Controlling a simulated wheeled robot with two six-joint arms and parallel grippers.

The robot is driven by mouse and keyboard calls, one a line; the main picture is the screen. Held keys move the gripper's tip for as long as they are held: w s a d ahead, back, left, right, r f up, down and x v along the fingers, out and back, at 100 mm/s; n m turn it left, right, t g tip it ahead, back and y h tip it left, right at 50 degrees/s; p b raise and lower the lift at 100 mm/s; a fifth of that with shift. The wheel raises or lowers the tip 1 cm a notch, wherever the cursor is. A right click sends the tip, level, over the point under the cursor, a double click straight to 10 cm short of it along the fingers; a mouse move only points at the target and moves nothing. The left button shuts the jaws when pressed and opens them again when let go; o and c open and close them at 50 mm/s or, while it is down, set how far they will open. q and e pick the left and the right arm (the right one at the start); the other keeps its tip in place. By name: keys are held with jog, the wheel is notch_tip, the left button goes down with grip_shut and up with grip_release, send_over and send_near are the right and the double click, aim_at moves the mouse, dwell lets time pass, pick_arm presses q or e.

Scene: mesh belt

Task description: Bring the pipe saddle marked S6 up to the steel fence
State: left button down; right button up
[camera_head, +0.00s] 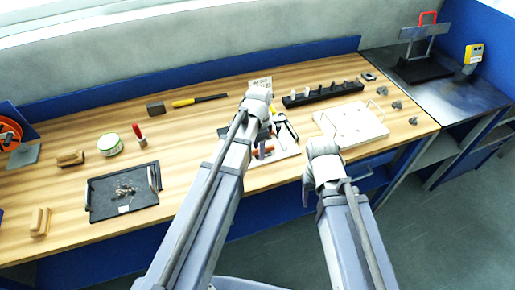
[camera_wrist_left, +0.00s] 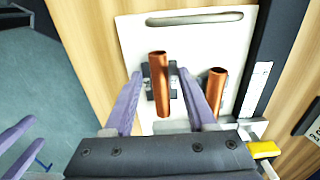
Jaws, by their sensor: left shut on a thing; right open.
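In the left wrist view, my left gripper (camera_wrist_left: 160,82) is shut on a dark grey pipe saddle (camera_wrist_left: 150,78) with an upright copper pipe (camera_wrist_left: 159,85) at it. I cannot read its mark. A second copper pipe (camera_wrist_left: 216,90) stands to the right. A white board (camera_wrist_left: 195,45) lies beneath, and a long dark bar (camera_wrist_left: 272,50) with a white label runs along its right side; I cannot tell whether this is the steel fence. In the head view, my left arm covers much of this spot. My right gripper (camera_wrist_left: 32,135) is open and empty, off the table's edge.
In the head view, a black rack (camera_head: 322,94) stands behind a white board with handles (camera_head: 352,122). A dark tray (camera_head: 124,192) with small parts lies at left. A yellow-handled hammer (camera_head: 199,100) lies at the back. The wood left of my arm is partly clear.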

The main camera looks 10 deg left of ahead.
pick_arm(q)
jog(key=shift+w+d, duration=0.8)
jog(key=shift+d, duration=0.35)
dwell(0.8)
jog(key=shift+c, duration=0.6)
grip_release()
notch_tip(320, 180, up, 8)
jog(key=p, duration=0.8)
jog(key=shift+f, duration=0.1)
jog(key=s+d+n, duration=0.2)
jog(key=s, duration=0.3)
jog(key=s+d+f+n+b, duration=0.1)
jog(key=s+d+n, duration=0.1)
jog(key=s, duration=0.4)
jog(key=s+d+f+n+y+b, duration=0.1)
jog(key=s+d+n, duration=0.1)
jog(key=s, duration=0.4)
jog(key=shift+d+n, duration=0.4)
jog(key=shift+n, duration=0.3)
jog(key=shift+w, duration=0.1)
